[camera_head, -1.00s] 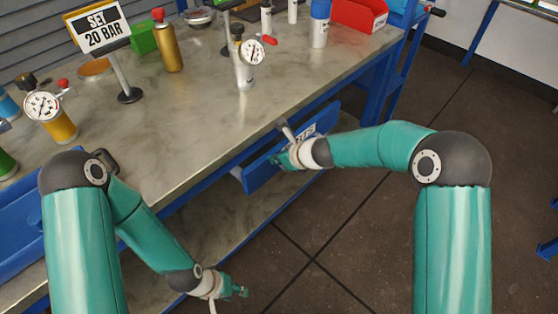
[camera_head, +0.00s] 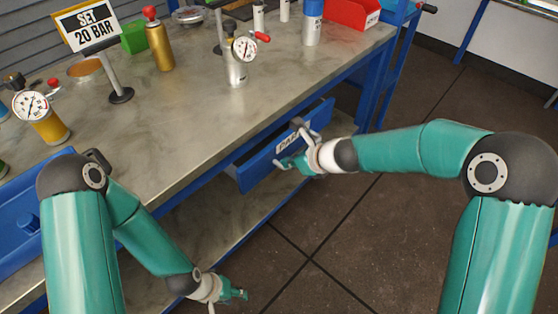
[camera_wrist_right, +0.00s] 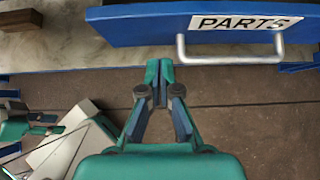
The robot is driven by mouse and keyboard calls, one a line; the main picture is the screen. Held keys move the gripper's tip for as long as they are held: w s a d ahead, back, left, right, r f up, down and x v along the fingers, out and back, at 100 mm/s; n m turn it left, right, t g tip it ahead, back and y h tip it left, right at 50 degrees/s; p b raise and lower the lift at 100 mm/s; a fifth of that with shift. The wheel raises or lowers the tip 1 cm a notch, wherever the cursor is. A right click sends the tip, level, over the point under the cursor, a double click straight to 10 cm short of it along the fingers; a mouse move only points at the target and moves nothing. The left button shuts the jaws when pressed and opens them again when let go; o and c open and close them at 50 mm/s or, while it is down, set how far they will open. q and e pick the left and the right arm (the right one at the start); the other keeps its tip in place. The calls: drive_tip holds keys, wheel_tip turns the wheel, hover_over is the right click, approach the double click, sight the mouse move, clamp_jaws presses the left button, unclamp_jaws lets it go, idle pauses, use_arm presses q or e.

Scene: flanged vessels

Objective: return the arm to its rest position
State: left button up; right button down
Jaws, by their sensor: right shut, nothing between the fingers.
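My right gripper (camera_head: 291,164) is in front of the blue PARTS drawer (camera_head: 256,171) under the bench. In the right wrist view my right gripper (camera_wrist_right: 159,72) is shut and empty. Its fingertips point toward the drawer front and stand apart from the grey handle (camera_wrist_right: 230,58). The drawer's PARTS label also shows in the right wrist view (camera_wrist_right: 246,22). My left gripper (camera_head: 238,294) hangs low in front of the bench at the bottom of the head view. It is small there, and I cannot tell its jaw state.
The bench top (camera_head: 170,125) holds a SET 20 BAR sign (camera_head: 90,25), a silver vessel with a gauge (camera_head: 236,72), a gold bottle (camera_head: 159,45), a yellow vessel with a gauge (camera_head: 49,128) and a red bin (camera_head: 352,13). Dark floor (camera_head: 400,230) is clear at right.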

drive_tip(key=p+v, duration=0.1)
drive_tip(key=v, duration=0.4)
drive_tip(key=s+d+f+n+g+h, duration=0.1)
drive_tip(key=s+d+f+n+g, duration=0.15)
drive_tip(key=s+f, duration=0.55)
drive_tip(key=s+d+f+n+g+h, duration=0.15)
drive_tip(key=s+d+f, duration=0.35)
drive_tip(key=f, duration=0.5)
drive_tip(key=s+f+n+g, duration=0.1)
drive_tip(key=s+f+n, duration=0.2)
drive_tip(key=s+n, duration=0.4)
drive_tip(key=s+f+n+g, duration=0.2)
drive_tip(key=s+f+n, duration=0.1)
drive_tip(key=s+n, duration=0.4)
wheel_tip(320, 180, up, 14)
drive_tip(key=n+t+p, duration=0.1)
drive_tip(key=n+p, duration=0.5)
drive_tip(key=p, duration=0.8)
drive_tip(key=shift+w+a+f+n, duration=0.15)
drive_tip(key=shift+w+a+n, duration=0.15)
drive_tip(key=shift+w, duration=0.15)
